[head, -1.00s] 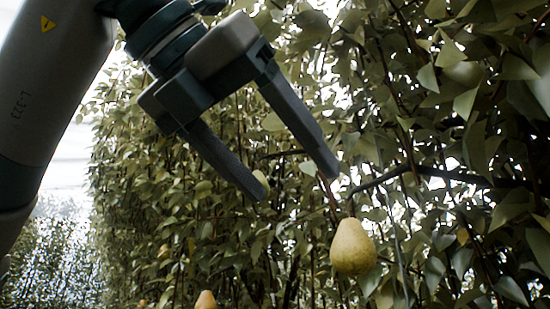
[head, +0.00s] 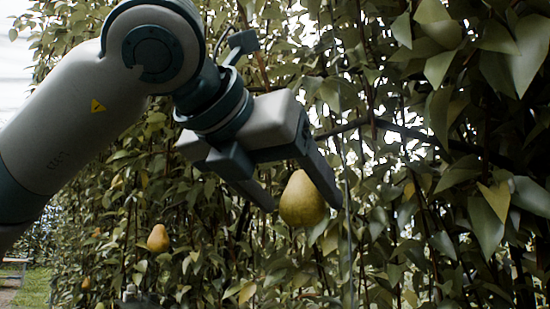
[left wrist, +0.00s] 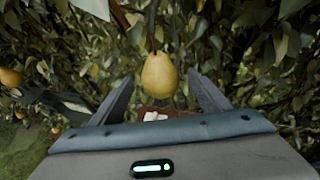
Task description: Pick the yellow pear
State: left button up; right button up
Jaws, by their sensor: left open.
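The yellow pear (head: 302,200) hangs from the foliage near the middle of the head view. My left gripper (head: 303,205) is open, with one finger on each side of the pear in that view. The right-hand finger passes close to the pear's upper right side; I cannot tell whether it touches. In the left wrist view the pear (left wrist: 159,74) hangs upright between the tips of the two spread fingers (left wrist: 160,92), with space on both sides. My right gripper is not in view.
Another pear (head: 158,238) hangs at the lower left, and an orange-yellow pear (left wrist: 10,77) shows at the left edge of the left wrist view. Dense leaves and a dark branch (head: 400,128) surround the pear. Grass (head: 36,288) lies open at the far lower left.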

pick_arm(q)
jog(key=shift+p+x, duration=0.35)
jog(key=shift+x, duration=0.85)
jog(key=c, duration=1.2)
jog(key=shift+c, duration=0.2)
jog(key=shift+s, duration=0.15)
jog(key=shift+s+g, duration=0.4)
jog(key=shift+g, duration=0.4)
jog(key=shift+r+n+p, duration=0.1)
jog(key=shift+n+p, duration=0.2)
jog(key=shift+s+r+g, duration=0.1)
jog(key=shift+s+g, duration=0.15)
jog(key=shift+g, duration=0.05)
jog(key=shift+s+g+y+p, duration=0.25)
jog(key=shift+g+y+p, duration=0.05)
jog(key=shift+g+p, duration=0.1)
